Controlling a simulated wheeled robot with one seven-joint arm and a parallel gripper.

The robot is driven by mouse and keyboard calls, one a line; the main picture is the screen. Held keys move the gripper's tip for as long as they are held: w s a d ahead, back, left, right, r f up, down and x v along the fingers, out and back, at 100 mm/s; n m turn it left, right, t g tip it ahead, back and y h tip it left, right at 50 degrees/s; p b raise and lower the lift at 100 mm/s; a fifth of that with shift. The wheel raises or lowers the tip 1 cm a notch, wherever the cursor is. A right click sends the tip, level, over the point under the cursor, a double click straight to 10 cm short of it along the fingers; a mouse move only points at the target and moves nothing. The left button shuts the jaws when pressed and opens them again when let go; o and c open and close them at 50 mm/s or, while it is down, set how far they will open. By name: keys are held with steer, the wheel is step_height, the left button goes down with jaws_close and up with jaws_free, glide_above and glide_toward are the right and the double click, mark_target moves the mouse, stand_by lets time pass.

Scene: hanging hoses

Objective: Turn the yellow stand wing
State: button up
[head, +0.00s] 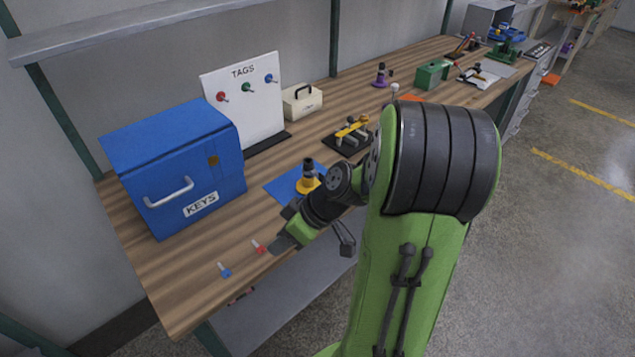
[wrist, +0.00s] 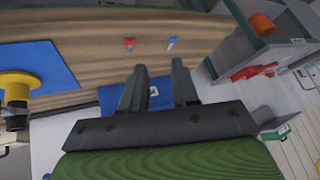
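The yellow stand (head: 308,182) has a round yellow base and a black upper part, and stands on a blue mat (head: 283,187). A separate wing cannot be made out on it. In the wrist view the yellow stand (wrist: 18,84) is at the left edge, partly cut off. My gripper (head: 273,247) is over the bench's front edge, to the front left of the stand and apart from it. In the wrist view my gripper (wrist: 160,78) has its two fingers spread with nothing between them.
A red key-like piece (head: 258,246) and a blue one (head: 224,270) lie near the front edge. A blue KEYS box (head: 180,165) and a white TAGS board (head: 243,95) stand behind. A black block with a yellow bar (head: 350,132) is beyond the stand. A lower shelf (head: 285,310) is below.

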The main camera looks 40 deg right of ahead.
steer(key=w+d+f+m+t+y+b, duration=0.1)
steer(key=d+f+t+b, duration=0.1)
steer(key=d+f+t, duration=0.5)
steer(key=m+t+h+b, duration=0.2)
steer(key=m+t+h, duration=0.2)
steer(key=t+h, duration=0.15)
glide_toward(320, 177)
steer(key=shift+n, duration=0.3)
steer(key=w, duration=0.8)
steer(key=shift+w, duration=0.1)
jaws_close()
